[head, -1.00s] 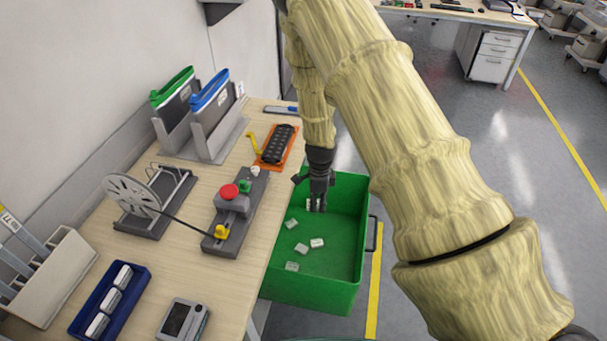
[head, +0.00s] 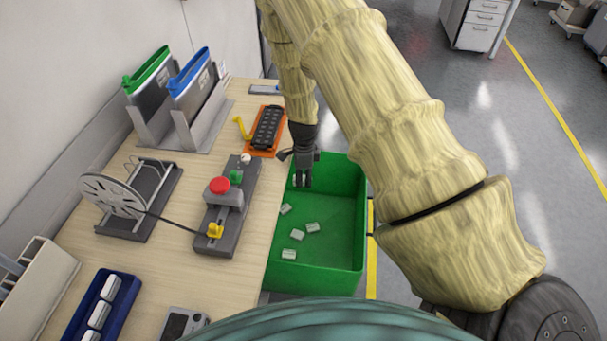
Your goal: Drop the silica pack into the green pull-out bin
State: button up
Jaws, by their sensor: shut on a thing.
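The green pull-out bin (head: 345,264) stands open beside the right edge of the bench. Several small pale packs (head: 297,235) lie on its floor. My gripper (head: 303,182) points down over the far left part of the bin, close to its left wall. It is shut on a silica pack, which is mostly hidden between the dark fingers in this view. I cannot tell exactly how far the fingertips are above the bin floor.
A blue tray (head: 127,296) with white packs sits at the bench's near left. A red-button fixture (head: 218,188), a cable reel (head: 112,196), an orange-based black holder (head: 267,128) and a file rack (head: 180,138) stand on the bench. Grey floor (head: 480,110) is clear at the right.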

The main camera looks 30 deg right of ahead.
aim_at(304, 179)
jog(key=shift+f+b, duration=0.65)
jog(key=shift+f, duration=0.65)
jog(key=o, duration=0.9)
jog(key=shift+c, duration=0.2)
jog(key=shift+r, duration=0.1)
notch_tip(304, 179, up, 12)
